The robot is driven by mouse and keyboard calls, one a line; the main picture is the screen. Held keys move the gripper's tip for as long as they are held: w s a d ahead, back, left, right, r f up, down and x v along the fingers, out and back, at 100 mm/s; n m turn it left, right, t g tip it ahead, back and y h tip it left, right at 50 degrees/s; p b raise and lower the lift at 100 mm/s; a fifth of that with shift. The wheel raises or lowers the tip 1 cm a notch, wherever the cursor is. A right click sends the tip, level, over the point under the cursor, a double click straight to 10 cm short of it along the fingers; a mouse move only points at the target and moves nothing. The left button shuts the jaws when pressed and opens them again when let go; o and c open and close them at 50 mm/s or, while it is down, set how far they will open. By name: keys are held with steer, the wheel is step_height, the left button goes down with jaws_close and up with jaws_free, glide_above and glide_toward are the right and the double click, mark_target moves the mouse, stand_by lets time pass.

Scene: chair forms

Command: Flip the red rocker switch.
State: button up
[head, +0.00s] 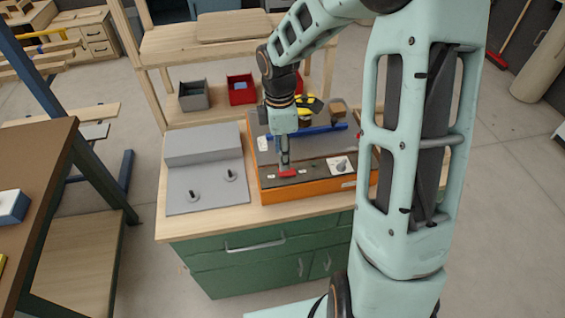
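The red rocker switch (288,174) sits on the dark front panel of an orange machine (310,189) on the workbench. In the head view my gripper (284,166) points straight down, with its tips just above or at the switch. I cannot tell whether they touch it. The fingers look close together, with no clear gap between them, but they are too small to judge. Part of the switch may be hidden behind the tips.
A grey fixture (207,178) with two pegs stands left of the machine. A blue bar (310,131) lies across the machine behind my gripper. Grey (194,97) and red (241,90) bins stand on the shelf behind. Green drawers (255,262) are below the benchtop.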

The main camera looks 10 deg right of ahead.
step_height(320, 180, up, 7)
steer(key=shift+a, duration=0.15)
steer(key=shift+f, duration=0.1)
stand_by(0.4)
